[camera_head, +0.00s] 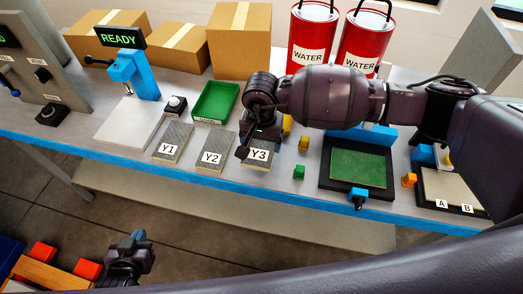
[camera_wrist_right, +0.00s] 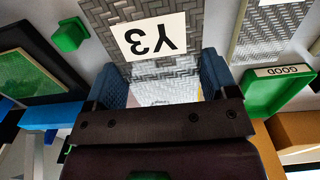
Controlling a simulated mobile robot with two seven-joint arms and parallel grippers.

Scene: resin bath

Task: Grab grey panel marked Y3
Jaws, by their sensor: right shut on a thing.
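The grey panel marked Y3 (camera_head: 258,156) lies on the bench, to the right of the Y2 panel (camera_head: 210,158) and the Y1 panel (camera_head: 170,149). In the head view my right arm hides its far part. In the right wrist view the Y3 panel (camera_wrist_right: 150,20) shows its woven grey surface and white label. My right gripper (camera_wrist_right: 163,85) has its two blue fingers on either side of the panel's far part, shut on it. My left gripper (camera_head: 128,255) hangs low at the left, off the bench; its jaws are too small and dark to judge.
A green tray (camera_head: 215,102) stands behind the panels. A green block (camera_head: 299,172) sits right of Y3, then a black frame with a green mat (camera_head: 357,168). Red water canisters (camera_head: 312,38) and cardboard boxes (camera_head: 241,40) stand at the back. The blue bench edge (camera_head: 240,184) runs in front.

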